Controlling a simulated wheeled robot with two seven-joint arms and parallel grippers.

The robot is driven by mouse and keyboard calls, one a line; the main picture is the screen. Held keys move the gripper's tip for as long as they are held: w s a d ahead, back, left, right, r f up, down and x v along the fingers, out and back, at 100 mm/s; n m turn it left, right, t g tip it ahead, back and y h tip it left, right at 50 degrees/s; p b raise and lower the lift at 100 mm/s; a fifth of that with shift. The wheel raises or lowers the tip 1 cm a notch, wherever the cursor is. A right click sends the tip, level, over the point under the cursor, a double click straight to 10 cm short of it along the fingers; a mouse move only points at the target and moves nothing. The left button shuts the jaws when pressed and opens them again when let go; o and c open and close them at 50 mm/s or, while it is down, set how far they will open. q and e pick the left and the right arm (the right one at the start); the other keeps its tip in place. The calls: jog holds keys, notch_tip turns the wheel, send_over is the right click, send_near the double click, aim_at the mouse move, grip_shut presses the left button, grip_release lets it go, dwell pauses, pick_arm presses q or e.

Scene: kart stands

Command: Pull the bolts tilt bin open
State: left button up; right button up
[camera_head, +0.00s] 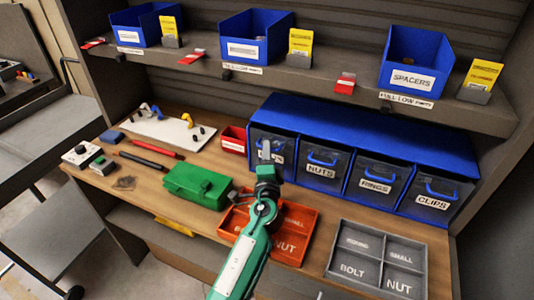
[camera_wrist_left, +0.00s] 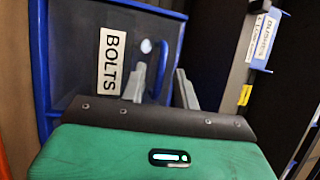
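The bolts tilt bin (camera_wrist_left: 75,70) is the dark, blue-framed front at the left end of the blue bin row; its front looks shut. In the head view its front (camera_head: 285,150) is largely covered by my left gripper (camera_head: 267,152). In the wrist view its white BOLTS label (camera_wrist_left: 112,62) and blue handle (camera_wrist_left: 158,85) show. My left gripper (camera_wrist_left: 160,90) is open, with its two fingers apart at the handle, one on either side of it in the picture. Whether the fingers touch the handle cannot be told. My right gripper is not in view.
The NUTS bin (camera_head: 322,163), RINGS bin (camera_head: 377,182) and CLIPS bin (camera_head: 433,196) stand to the right. An orange tray (camera_head: 300,218), a green case (camera_head: 197,186) and a grey tray (camera_head: 385,240) lie on the bench. A shelf (camera_head: 340,88) with blue bins is above.

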pick_arm(q)
jog(key=c, duration=0.5)
grip_shut()
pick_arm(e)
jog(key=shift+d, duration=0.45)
